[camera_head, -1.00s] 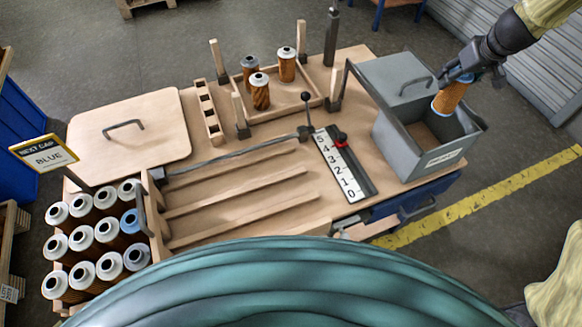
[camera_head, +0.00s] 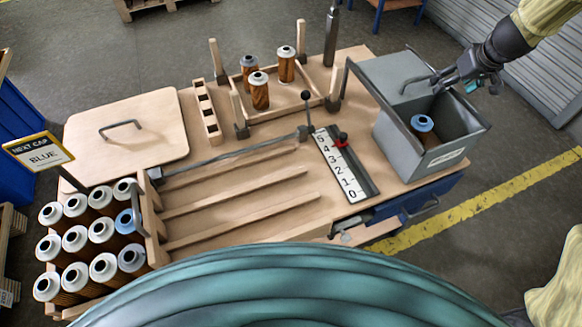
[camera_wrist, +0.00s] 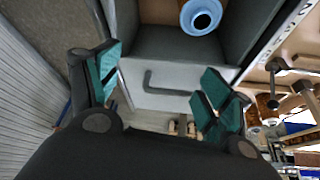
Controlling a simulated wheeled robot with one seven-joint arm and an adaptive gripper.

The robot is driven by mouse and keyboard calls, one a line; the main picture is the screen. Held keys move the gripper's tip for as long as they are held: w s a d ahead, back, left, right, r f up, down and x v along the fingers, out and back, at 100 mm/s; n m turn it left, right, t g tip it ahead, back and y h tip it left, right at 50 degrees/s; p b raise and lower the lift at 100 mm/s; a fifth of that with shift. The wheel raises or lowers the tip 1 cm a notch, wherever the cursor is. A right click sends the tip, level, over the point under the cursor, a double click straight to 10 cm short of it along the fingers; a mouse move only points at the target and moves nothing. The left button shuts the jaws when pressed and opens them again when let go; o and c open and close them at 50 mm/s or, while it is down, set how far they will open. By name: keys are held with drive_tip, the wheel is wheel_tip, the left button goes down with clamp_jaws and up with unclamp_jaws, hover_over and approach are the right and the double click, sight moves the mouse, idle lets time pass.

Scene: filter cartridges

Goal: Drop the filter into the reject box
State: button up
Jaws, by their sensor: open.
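The filter, with a blue cap (camera_head: 422,123), stands inside the grey reject box (camera_head: 408,161) at the right end of the table. Its orange body is mostly hidden by the box wall. In the wrist view the blue cap (camera_wrist: 201,16) shows at the top, inside the box. My gripper (camera_head: 482,84) is above the box's right rear side, apart from the filter. In the wrist view its teal-padded fingers (camera_wrist: 160,88) are spread wide with nothing between them.
The box's lid with a handle (camera_head: 413,80) lies at its back. Three filters (camera_head: 259,90) stand in a wooden tray. A crate of capped filters (camera_head: 103,267) is at left, near a sign reading "NEXT CAP BLUE" (camera_head: 42,153). A numbered scale (camera_head: 341,165) lies beside the box.

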drive_tip(key=shift+r, duration=0.1)
drive_tip(key=v, duration=1.1)
drive_tip(key=shift+s+r, duration=0.2)
drive_tip(key=shift+r, duration=0.2)
